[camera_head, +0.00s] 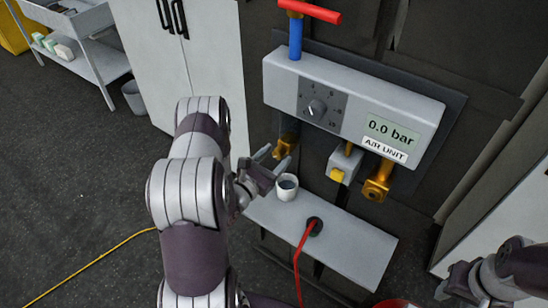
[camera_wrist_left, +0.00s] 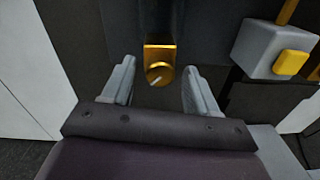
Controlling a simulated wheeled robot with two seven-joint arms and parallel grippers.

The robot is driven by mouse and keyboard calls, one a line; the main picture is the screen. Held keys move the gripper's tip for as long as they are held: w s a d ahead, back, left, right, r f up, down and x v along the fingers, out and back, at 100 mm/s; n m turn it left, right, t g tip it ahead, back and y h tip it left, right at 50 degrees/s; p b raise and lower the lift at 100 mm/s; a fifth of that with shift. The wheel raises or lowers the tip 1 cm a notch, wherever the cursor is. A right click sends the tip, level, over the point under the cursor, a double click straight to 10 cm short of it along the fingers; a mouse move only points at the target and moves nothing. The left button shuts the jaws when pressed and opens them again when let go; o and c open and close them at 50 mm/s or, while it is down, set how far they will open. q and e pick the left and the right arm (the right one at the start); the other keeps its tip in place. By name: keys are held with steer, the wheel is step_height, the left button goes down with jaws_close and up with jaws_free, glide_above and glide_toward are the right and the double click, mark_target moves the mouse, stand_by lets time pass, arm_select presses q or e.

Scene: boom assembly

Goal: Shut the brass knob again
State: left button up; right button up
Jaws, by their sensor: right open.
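The brass knob (camera_head: 286,145) sits low under the left end of the grey air unit (camera_head: 345,100). In the left wrist view the brass knob (camera_wrist_left: 159,72) is round, on a brass block, with a pale slanted bar across its face. My left gripper (camera_head: 272,159) is open in front of it. In the wrist view its two fingers stand on either side of the knob, apart from it. How deep they reach cannot be told. My right gripper (camera_head: 452,283) is open and empty at the lower right, far from the knob.
A white cup (camera_head: 287,187) stands on the grey shelf (camera_head: 345,248) just below my left gripper. A red hose (camera_head: 299,262) rises to a black socket there. A yellow button box (camera_head: 343,166) and another brass fitting (camera_head: 377,182) hang right of the knob. The display reads 0.0 bar.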

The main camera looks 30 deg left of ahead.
arm_select(q)
steer(key=s+a+b, duration=0.1)
steer(key=s+b, duration=0.2)
steer(key=s, duration=0.9)
steer(key=shift+s+a, duration=0.2)
steer(key=shift+s, duration=0.1)
